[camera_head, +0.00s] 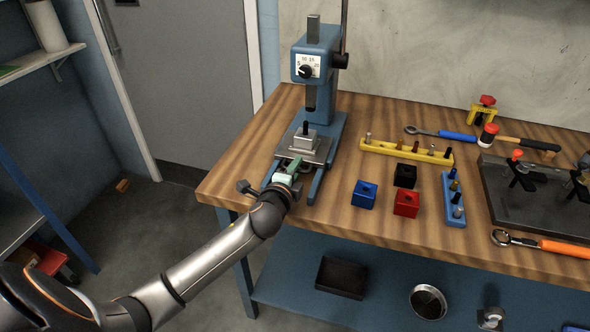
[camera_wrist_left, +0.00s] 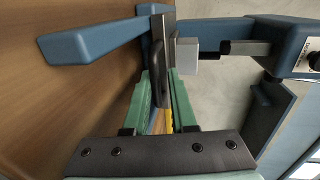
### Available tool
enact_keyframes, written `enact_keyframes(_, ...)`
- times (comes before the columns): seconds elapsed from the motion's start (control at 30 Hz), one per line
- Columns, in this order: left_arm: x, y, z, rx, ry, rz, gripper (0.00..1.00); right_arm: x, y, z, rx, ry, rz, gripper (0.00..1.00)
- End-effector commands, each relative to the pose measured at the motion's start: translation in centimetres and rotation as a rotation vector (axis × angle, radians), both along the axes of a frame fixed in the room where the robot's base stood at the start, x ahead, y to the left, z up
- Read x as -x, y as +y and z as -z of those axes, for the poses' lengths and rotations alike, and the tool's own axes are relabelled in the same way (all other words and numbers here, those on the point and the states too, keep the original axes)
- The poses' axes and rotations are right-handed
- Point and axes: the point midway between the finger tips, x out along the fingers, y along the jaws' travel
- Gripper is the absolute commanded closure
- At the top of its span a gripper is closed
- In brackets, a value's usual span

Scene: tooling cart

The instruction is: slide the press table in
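The blue press (camera_head: 318,72) stands at the left end of the wooden bench. Its grey press table (camera_head: 318,150) sits low on the base, with a grey block (camera_head: 305,141) and a dark peg on it. My left gripper (camera_head: 291,170) is at the front of the press table. In the left wrist view, its green fingers (camera_wrist_left: 162,78) lie close on both sides of a dark handle (camera_wrist_left: 160,62) and look shut on it. The fingers hide part of the handle in the head view. My right gripper is not in view.
Blue (camera_head: 364,194), red (camera_head: 406,203) and black (camera_head: 405,176) blocks, a yellow rack (camera_head: 405,151) and a blue rack (camera_head: 453,199) stand to the right. Floor is open left of the bench.

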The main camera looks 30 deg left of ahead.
Motion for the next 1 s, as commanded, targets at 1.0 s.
enact_keyframes(1.0, 10.1, -2.5, -1.7, 0.006, 0.014, 0.001, 0.57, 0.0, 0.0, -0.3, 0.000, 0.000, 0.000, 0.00)
